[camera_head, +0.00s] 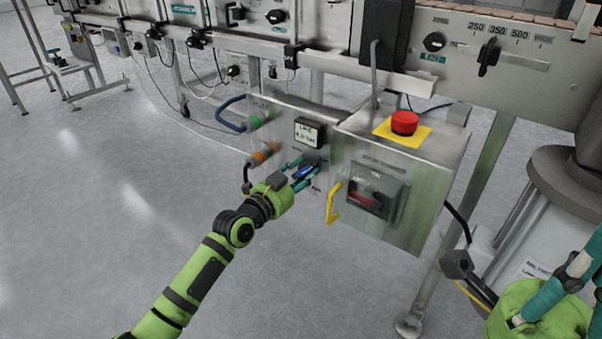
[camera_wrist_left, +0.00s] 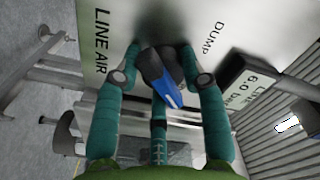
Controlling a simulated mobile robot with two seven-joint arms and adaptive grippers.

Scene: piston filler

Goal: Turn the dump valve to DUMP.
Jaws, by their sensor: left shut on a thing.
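The dump valve is a black knob with a blue stripe (camera_wrist_left: 164,82) on the panel face (camera_wrist_left: 180,28) of the steel box. In the left wrist view it sits between the words LINE AIR and DUMP, its blue end slanting down and right. In the head view the blue-marked knob (camera_head: 304,172) is partly hidden by my fingers. My left gripper (camera_head: 300,170) is at the panel, shut on the knob; its teal fingers flank it in the wrist view (camera_wrist_left: 161,78). My right gripper (camera_head: 548,290) is at the lower right, away from the box; its opening is unclear.
A display reading 6.0 bar (camera_head: 309,133) is just above the valve. Green (camera_head: 256,121) and orange (camera_head: 262,156) fittings with hoses lie left. A cabinet with a red emergency button (camera_head: 404,122) and yellow handle (camera_head: 334,203) stands right. Open floor lies left.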

